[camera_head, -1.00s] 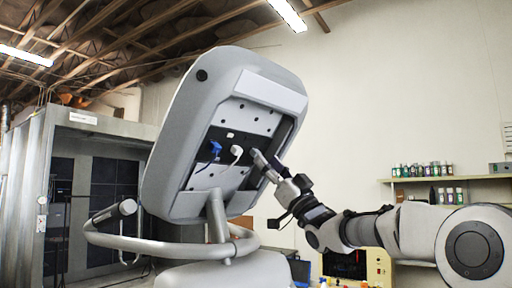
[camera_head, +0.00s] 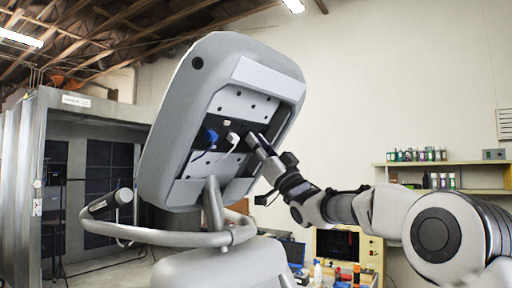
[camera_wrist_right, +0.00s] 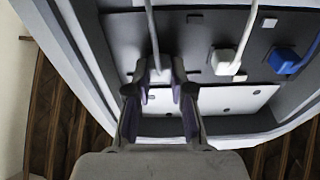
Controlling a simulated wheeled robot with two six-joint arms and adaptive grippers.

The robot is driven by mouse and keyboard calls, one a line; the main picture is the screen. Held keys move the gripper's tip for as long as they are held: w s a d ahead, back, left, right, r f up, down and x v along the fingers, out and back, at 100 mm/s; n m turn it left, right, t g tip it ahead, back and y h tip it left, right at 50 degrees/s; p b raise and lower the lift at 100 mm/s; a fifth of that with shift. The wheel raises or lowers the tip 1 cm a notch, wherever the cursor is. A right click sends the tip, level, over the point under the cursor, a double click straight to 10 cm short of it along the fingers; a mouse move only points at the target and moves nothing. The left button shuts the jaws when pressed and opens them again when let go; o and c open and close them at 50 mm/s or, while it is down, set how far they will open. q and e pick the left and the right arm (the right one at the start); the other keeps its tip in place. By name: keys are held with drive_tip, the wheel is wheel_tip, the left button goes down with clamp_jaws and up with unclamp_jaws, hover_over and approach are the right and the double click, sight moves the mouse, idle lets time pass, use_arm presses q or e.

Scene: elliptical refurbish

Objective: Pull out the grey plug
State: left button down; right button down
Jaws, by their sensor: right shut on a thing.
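The grey plug (camera_wrist_right: 160,76), with a pale cable running up from it, sits between the fingers of my right gripper (camera_wrist_right: 159,92) in the right wrist view. The fingers are shut on its sides, and the plug is at the dark panel; I cannot tell whether it is fully seated. In the head view my right gripper (camera_head: 257,141) reaches from the right to the recessed back of the tilted console (camera_head: 170,130) and hides the plug. A white plug (camera_wrist_right: 222,61) and a blue plug (camera_wrist_right: 284,61) sit to its right in the wrist view. My left gripper is not in view.
The console's raised rim surrounds the recess close to my right gripper. A curved handrail (camera_head: 160,237) runs below the console. A wall shelf with bottles (camera_head: 440,181) stands at the right. The wall area between console and shelf is clear.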

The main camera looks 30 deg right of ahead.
drive_tip(key=shift+s+d+f, duration=0.1)
drive_tip(key=shift+s+f, duration=0.05)
drive_tip(key=shift+f, duration=0.35)
drive_tip(key=c, duration=1)
unclamp_jaws()
drive_tip(key=v, duration=1.2)
